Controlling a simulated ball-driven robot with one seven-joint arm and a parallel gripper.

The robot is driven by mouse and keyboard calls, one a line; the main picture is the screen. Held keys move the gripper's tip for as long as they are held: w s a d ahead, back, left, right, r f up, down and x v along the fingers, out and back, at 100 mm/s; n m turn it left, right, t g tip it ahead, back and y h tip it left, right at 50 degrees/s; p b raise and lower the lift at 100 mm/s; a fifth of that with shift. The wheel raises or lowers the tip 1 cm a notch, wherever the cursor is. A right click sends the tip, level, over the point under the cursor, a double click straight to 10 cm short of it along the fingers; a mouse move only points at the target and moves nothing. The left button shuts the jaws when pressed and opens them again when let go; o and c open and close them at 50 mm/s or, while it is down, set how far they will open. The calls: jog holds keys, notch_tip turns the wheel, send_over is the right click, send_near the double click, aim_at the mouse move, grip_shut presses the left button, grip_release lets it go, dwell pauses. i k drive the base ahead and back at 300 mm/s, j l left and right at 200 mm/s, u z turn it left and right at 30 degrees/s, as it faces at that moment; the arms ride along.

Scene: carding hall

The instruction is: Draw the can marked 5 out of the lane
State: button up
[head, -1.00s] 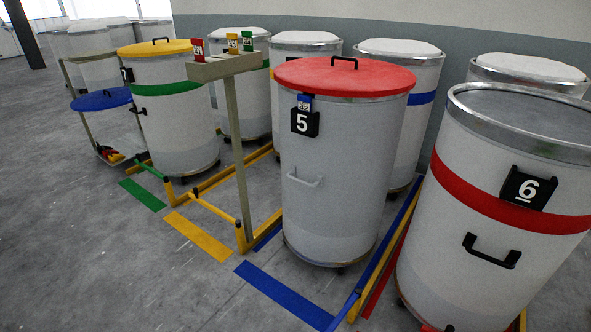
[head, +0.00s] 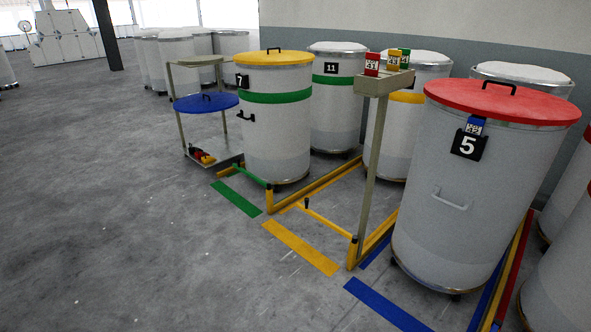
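The can marked 5 (head: 455,205) stands upright at the right in the head view. It is a tall white can with a red lid (head: 500,100) that has a black handle, a black plate with a white 5 (head: 468,144) and a blue tag above the plate. A pale handle (head: 451,200) sits on its front wall. The can stands between a yellow rail on its left and blue and red rails on its right, behind a blue floor strip (head: 388,305). My gripper is not in view.
Left of it stands a post with a tag tray (head: 384,84), then a lane with a low yellow bar (head: 328,224) across its front. Can 7 (head: 277,140) has a yellow lid. A rack (head: 205,100) holds a blue lid. Open floor (head: 120,220) lies at the left.

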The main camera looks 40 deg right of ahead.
aim_at(467, 197)
jog(key=i+j+u, duration=0.1)
jog(key=i, duration=0.5)
jog(key=i+j+u, duration=0.15)
jog(key=i, duration=0.45)
jog(key=i+l+z, duration=0.2)
jog(key=i+z, duration=1)
jog(key=z, duration=0.15)
jog(key=i+j+z, duration=0.3)
jog(key=z, duration=0.15)
jog(key=i+z, duration=0.35)
jog(key=i+j+z, duration=0.15)
jog(key=i+z, duration=0.2)
jog(key=i, duration=0.15)
